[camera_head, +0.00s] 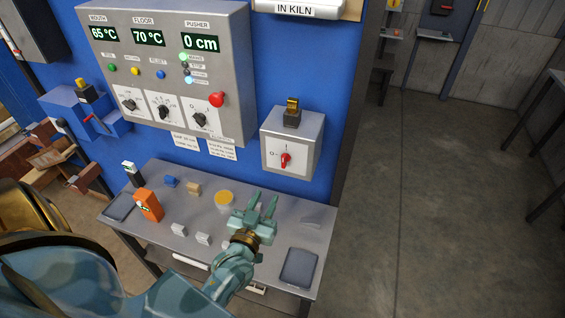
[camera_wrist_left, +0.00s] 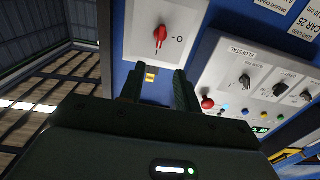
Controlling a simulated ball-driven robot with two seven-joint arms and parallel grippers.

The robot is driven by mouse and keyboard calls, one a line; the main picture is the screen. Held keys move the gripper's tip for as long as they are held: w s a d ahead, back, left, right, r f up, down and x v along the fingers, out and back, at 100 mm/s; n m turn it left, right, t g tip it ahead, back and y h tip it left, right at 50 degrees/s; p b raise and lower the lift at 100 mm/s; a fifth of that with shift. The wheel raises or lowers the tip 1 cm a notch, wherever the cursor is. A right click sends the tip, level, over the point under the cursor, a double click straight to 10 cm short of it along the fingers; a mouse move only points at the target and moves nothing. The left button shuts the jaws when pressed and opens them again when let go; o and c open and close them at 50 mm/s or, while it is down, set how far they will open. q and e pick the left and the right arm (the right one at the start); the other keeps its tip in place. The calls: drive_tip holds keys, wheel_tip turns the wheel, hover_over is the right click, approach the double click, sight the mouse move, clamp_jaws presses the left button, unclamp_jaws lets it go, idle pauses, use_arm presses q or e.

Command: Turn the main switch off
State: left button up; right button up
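The main switch appears to be the red rotary knob (camera_head: 286,160) on a small grey box (camera_head: 305,143) on the blue wall. Its handle stands about upright, toward the I mark, with the O mark to its left. In the left wrist view the knob (camera_wrist_left: 160,38) shows upside down, beyond the fingers. My left gripper (camera_head: 265,200) is open and empty, below the box and above the grey table, apart from the knob. The open fingers also show in the left wrist view (camera_wrist_left: 158,88). My right gripper is not in view.
A control panel (camera_head: 222,75) with displays, knobs and a red button (camera_head: 217,99) is left of the box. A yellow-topped black part (camera_head: 292,112) sits on the box. The table (camera_head: 170,220) holds an orange device (camera_head: 148,205) and a dark tablet (camera_head: 299,267). Open floor lies right.

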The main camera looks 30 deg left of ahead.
sight(283, 162)
use_arm(q)
drive_tip(key=b+x, duration=0.2)
drive_tip(key=x, duration=0.2)
drive_tip(key=b+x, duration=0.2)
drive_tip(key=x, duration=0.3)
drive_tip(key=b+x, duration=0.2)
drive_tip(key=x, duration=0.2)
drive_tip(key=shift+w+f, duration=0.2)
drive_tip(key=shift+f, duration=0.05)
drive_tip(key=shift+w+a+r+b, duration=0.15)
drive_tip(key=shift+w+b, duration=0.15)
drive_tip(key=shift+w, duration=0.25)
drive_tip(key=shift+r, duration=0.1)
clamp_jaws()
